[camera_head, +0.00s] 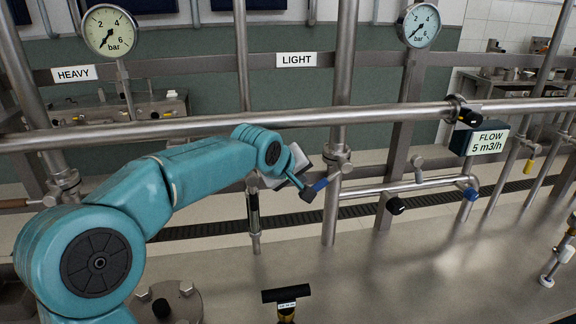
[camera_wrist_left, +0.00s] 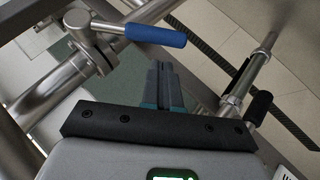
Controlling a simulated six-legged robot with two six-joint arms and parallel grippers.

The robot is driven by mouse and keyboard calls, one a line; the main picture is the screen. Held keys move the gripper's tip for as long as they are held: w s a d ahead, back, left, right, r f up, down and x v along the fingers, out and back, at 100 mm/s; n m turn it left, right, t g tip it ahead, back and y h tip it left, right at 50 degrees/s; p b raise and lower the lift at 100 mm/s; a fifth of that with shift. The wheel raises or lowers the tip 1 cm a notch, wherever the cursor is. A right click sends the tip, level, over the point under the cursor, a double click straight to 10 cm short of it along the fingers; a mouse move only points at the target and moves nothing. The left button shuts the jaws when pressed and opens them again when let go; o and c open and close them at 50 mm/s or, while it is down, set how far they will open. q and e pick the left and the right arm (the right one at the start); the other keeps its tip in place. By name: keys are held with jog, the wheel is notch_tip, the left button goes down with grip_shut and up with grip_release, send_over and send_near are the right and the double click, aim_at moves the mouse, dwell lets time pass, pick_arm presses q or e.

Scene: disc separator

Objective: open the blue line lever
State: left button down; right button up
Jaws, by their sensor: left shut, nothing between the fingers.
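The blue lever (camera_head: 320,185) has a blue grip on a metal arm at a valve on the upright pipe under the LIGHT sign. In the left wrist view the blue grip (camera_wrist_left: 155,35) points right from its valve, just beyond the fingertips. My left gripper (camera_head: 306,193) reaches in from the left beside the lever in the head view. My right gripper is not in view.
A long horizontal pipe (camera_head: 200,127) crosses above the arm. A lower pipe (camera_head: 410,185) with a black knob (camera_head: 396,206) and a blue knob (camera_head: 471,194) runs to the right. A black T-handle (camera_head: 286,295) stands in front. The right foreground floor is mostly clear.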

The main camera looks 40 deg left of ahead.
pick_arm(q)
jog(key=shift+w+d+f, duration=0.25)
jog(key=shift+d+f, duration=0.3)
jog(key=shift+f, duration=0.2)
jog(key=shift+d, duration=0.1)
jog(key=w+d+f+n+t+h+b, duration=0.3)
jog(key=f+t+b, duration=0.4)
jog(key=b, duration=2.1)
jog(key=shift+w+d+f+n+t+b, duration=0.3)
jog(key=shift+w+d+n+b, duration=0.15)
jog(key=shift+w, duration=0.4)
jog(key=shift+d, duration=0.1)
